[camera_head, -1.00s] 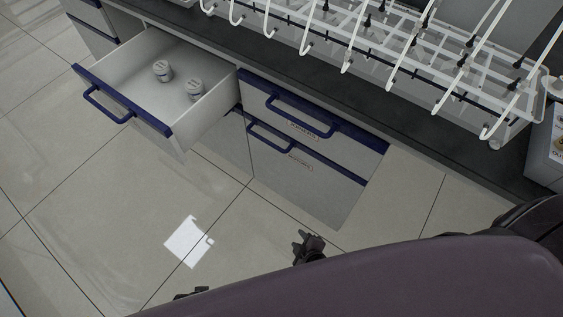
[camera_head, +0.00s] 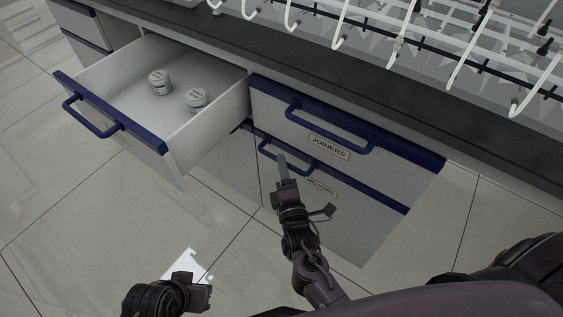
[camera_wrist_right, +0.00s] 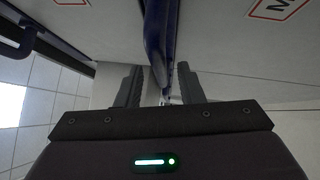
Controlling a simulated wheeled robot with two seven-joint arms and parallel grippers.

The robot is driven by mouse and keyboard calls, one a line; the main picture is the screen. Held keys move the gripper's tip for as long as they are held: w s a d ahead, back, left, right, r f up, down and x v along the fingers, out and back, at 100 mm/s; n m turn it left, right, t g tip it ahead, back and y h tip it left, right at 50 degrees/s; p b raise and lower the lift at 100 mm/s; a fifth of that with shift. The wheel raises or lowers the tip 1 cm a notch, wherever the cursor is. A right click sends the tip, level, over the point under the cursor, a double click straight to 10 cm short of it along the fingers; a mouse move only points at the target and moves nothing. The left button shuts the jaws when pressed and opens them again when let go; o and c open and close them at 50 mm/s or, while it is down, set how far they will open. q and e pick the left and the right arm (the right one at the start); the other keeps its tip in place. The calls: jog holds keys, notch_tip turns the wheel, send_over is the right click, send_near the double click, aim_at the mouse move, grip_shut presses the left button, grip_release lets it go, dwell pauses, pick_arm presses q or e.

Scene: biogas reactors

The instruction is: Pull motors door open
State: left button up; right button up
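The motors door (camera_head: 345,220) is the grey front with a blue top edge below the joiners drawer, and it looks closed. Its blue handle (camera_head: 303,170) is partly hidden by my right gripper (camera_head: 283,168), which is right at the handle's left part. In the right wrist view the two fingers of my right gripper (camera_wrist_right: 160,88) are apart, with the blue handle (camera_wrist_right: 155,45) running between them; I see no clear contact. The motors label (camera_head: 320,188) is partly covered. My left gripper (camera_head: 197,290) is low at the left, away from the door; its opening is unclear.
An open drawer (camera_head: 125,130) juts out at left with two white jars (camera_head: 160,82) inside. The joiners drawer (camera_head: 300,125) is closed above the motors door. A dark countertop (camera_head: 400,110) carries a white wire rack (camera_head: 430,40).

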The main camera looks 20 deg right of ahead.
jog(key=shift+w+d+r, duration=0.1)
jog(key=shift+w+r, duration=0.05)
jog(key=shift+w, duration=1.15)
grip_shut()
